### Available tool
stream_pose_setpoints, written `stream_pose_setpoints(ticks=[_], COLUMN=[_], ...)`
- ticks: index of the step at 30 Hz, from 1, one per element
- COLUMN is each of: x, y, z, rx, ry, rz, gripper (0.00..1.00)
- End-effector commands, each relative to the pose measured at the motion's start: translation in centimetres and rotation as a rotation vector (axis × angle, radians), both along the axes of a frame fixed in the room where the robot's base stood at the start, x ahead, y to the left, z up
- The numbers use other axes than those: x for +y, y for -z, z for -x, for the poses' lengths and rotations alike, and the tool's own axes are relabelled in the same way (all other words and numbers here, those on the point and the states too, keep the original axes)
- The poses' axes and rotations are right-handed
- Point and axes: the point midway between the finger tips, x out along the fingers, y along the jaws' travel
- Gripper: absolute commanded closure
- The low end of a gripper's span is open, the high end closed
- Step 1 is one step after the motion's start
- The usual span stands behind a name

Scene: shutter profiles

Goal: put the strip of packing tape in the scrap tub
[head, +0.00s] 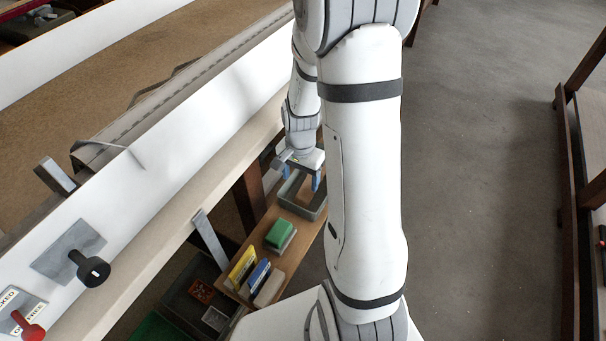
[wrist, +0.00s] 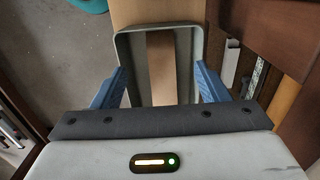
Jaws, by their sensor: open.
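The scrap tub (head: 318,212) is a grey open-topped box on the wooden shelf below the white rail. In the wrist view the tub (wrist: 122,45) lies straight below my gripper (wrist: 160,72). A flat brown strip, which looks like the strip of packing tape (wrist: 160,65), lies lengthwise inside the tub, its near end hidden by my gripper body. My gripper (head: 293,181) is above the tub, blue fingers spread wide, with nothing seen between them.
A green block (head: 280,234), a yellow-edged item (head: 241,266) and a blue item (head: 258,275) share the shelf (head: 262,250). A thin grey strip (head: 112,145) crosses the white rail (head: 190,125). A black knob (head: 92,270) sticks out. Open floor (head: 480,180) lies right.

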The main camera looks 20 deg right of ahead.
Motion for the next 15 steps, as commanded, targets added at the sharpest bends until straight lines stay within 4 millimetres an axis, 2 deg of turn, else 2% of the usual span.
stream_pose_setpoints(ticks=[8,15], x=[0.0,-0.1], y=[-0.7,-4.7], z=[-0.1,-0.2], rx=[-0.003,-0.004], ry=[0.0,0.0], rz=[0.0,0.001], gripper=[0.32,0.32])
